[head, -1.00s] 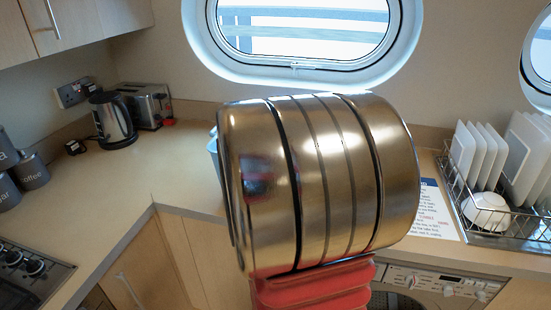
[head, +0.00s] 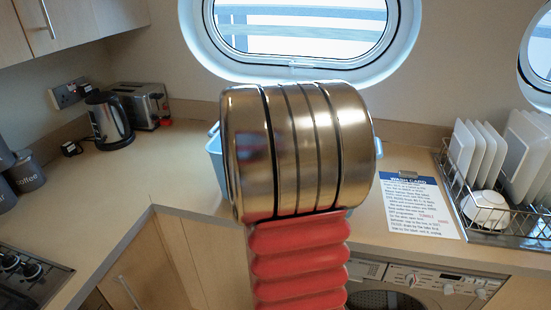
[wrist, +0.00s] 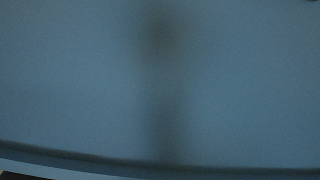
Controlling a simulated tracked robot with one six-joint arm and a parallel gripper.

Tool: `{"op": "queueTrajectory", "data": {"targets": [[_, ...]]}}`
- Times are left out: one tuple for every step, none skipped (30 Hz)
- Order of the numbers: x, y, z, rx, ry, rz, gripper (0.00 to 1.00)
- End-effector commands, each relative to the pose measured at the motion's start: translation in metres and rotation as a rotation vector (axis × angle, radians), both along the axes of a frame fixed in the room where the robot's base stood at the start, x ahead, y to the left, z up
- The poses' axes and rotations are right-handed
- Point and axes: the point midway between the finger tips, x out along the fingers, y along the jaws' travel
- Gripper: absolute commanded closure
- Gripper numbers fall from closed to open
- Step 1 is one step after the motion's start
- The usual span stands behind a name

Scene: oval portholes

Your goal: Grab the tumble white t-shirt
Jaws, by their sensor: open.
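No white t-shirt shows in either view. A light blue tub (head: 214,147) stands on the worktop under the porthole. My arm's large brass-coloured joint and red ribbed sleeve cover most of it, so its contents are hidden. The wrist view is almost filled by a plain blue-grey surface (wrist: 80,80), with a blurred dark vertical band down the middle and a paler edge along the bottom. I cannot tell for certain what that surface is. My gripper's fingers do not show in either view.
A printed wash card (head: 412,205) lies right of my arm, beside a dish rack (head: 500,232) with white plates and a bowl. A washing machine (head: 425,284) sits below. A kettle (head: 108,120) and toaster (head: 143,104) stand left. The left worktop has free room.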

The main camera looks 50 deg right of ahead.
Motion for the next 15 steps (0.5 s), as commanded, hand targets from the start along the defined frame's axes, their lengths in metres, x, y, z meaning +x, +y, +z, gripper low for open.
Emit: {"op": "queueTrajectory", "data": {"targets": [[0.0001,0.0002,0.0001,0.000,0.000,0.000,0.57],[0.0002,0.0002,0.0002,0.000,0.000,0.000,0.57],[0.0003,0.0003,0.0001,0.000,0.000,0.000,0.57],[0.0004,0.0004,0.0001,0.000,0.000,0.001,0.57],[0.0004,0.0005,0.0001,0.000,0.000,0.001,0.58],[0.0004,0.0005,0.0001,0.000,0.000,0.001,0.61],[0.0005,0.0006,0.0002,0.000,0.000,0.001,0.63],[0.0006,0.0006,0.0002,0.000,0.000,0.001,0.65],[0.0007,0.0007,0.0002,0.000,0.000,0.001,0.68],[0.0007,0.0007,0.0002,0.000,0.000,0.001,0.70],[0.0007,0.0008,0.0002,0.000,0.000,0.001,0.72],[0.0007,0.0008,0.0002,0.000,0.000,0.001,0.75],[0.0008,0.0008,0.0002,0.000,0.000,0.001,0.77],[0.0008,0.0008,0.0002,0.000,0.000,0.001,0.79],[0.0009,0.0010,0.0003,0.000,0.000,0.002,0.82]]}}
